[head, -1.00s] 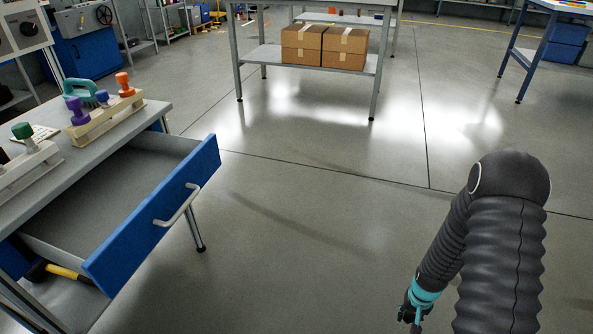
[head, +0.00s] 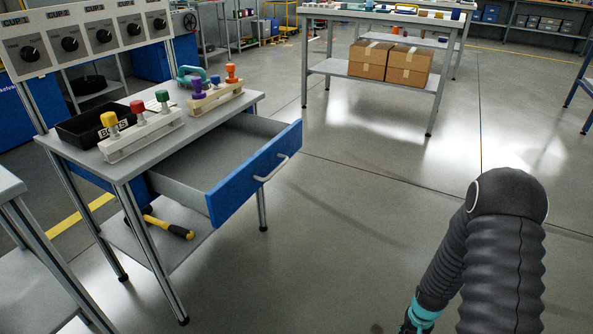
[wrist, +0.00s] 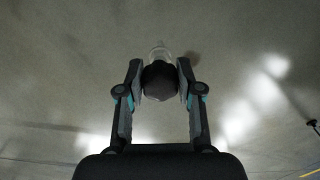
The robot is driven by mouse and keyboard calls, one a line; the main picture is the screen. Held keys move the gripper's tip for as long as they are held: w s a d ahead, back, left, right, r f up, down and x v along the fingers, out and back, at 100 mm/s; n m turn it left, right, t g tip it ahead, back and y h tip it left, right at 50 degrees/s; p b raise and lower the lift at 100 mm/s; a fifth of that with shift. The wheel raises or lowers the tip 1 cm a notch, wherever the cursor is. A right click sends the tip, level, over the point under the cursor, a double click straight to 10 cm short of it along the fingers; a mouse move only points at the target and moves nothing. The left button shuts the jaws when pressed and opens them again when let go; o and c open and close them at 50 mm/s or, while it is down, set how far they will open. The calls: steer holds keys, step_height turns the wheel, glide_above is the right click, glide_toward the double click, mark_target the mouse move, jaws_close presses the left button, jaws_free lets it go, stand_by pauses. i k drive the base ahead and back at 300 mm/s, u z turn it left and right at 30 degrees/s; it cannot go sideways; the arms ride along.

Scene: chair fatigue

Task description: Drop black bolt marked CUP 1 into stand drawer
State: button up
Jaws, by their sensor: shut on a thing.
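The stand's blue-fronted drawer (head: 256,172) is pulled open at the left in the head view. The part of its grey inside that I see is empty. In the wrist view my gripper (wrist: 160,82) is shut on a black bolt (wrist: 160,80) with a dark rounded head and a pale, clear-looking end beyond it. The mark on the bolt cannot be read. In the head view my gripper is mostly cut off at the bottom edge, low and to the right of the drawer, with open floor between them.
The stand top (head: 205,126) carries a black bin (head: 85,125) and racks with coloured knobs. A hammer (head: 168,226) lies on the shelf below. Another table (head: 22,190) stands at the left edge. Cardboard boxes (head: 389,62) sit on a table behind. The middle floor is clear.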

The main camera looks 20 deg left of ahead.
mark_target(222, 168)
steer(key=u, duration=1.45)
